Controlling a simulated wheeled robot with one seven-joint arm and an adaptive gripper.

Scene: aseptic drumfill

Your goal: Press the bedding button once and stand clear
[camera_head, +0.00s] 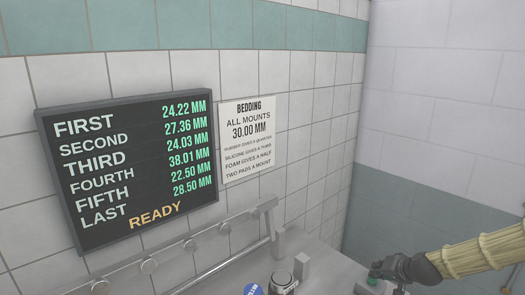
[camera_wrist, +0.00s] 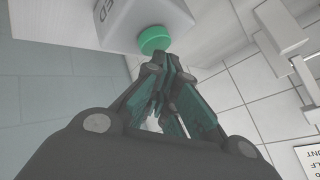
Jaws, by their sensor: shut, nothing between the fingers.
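The green round button (camera_wrist: 153,39) sits on a pale grey box (camera_wrist: 110,22) whose label is partly cut off, ending in "ED". In the wrist view my gripper (camera_wrist: 172,66) is shut and empty, its fingertips right beside the button's edge; I cannot tell whether they touch it. In the head view my gripper (camera_head: 388,269) is at the lower right, above a pale box (camera_head: 366,290) at the bottom edge, and a small green part shows there. The dark display board (camera_head: 135,165) lists readings from FIRST to LAST and says READY.
A white sign (camera_head: 248,140) on the tiled wall reads "BEDDING ALL MOUNTS 30.00 MM". A metal rail with round knobs (camera_head: 149,265) runs below the board. A blue round label (camera_head: 254,289) and a metal fitting (camera_head: 282,281) stand low in the middle. Bare wall lies right.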

